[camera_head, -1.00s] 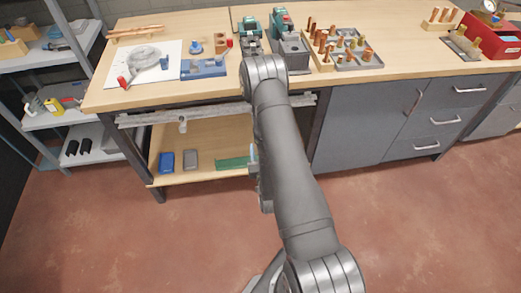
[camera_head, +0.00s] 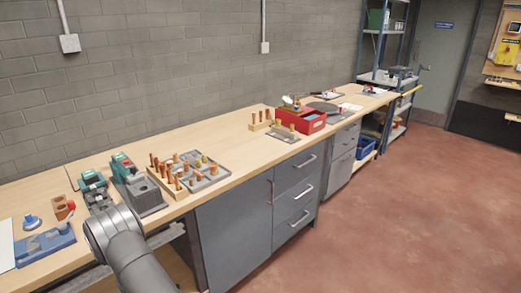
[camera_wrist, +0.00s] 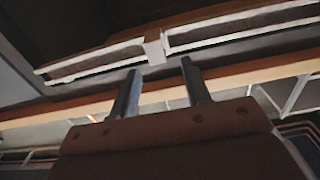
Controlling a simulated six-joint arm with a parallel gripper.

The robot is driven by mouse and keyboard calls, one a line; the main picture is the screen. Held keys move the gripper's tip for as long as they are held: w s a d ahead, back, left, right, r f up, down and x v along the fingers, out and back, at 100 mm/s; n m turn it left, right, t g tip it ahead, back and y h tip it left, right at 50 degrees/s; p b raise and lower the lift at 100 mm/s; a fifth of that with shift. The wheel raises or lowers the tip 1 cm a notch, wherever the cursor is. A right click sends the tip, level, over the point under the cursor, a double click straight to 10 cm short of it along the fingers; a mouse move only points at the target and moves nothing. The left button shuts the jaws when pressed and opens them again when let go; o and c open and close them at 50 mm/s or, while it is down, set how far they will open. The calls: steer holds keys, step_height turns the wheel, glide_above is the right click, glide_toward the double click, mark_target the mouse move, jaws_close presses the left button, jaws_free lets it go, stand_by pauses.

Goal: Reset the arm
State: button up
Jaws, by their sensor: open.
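My gripper (camera_wrist: 160,83) shows in the wrist view with its two fingers apart and nothing between them. A pale metal rail (camera_wrist: 95,62) and a wooden edge (camera_wrist: 245,75) lie beyond the fingertips.
A blue fixture (camera_head: 45,245) is at the left. A red box (camera_head: 303,121) stands farther along. The floor (camera_head: 380,220) at right is clear.

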steer(key=x, duration=0.7)
steer(key=shift+w+a, duration=0.2)
steer(key=shift+w, duration=0.05)
steer(key=shift+w+d, duration=0.1)
steer(key=o, duration=1.2)
steer(key=shift+o, duration=0.2)
steer(key=v, duration=1.9)
steer(key=x, duration=0.9)
steer(key=shift+w+a, duration=0.2)
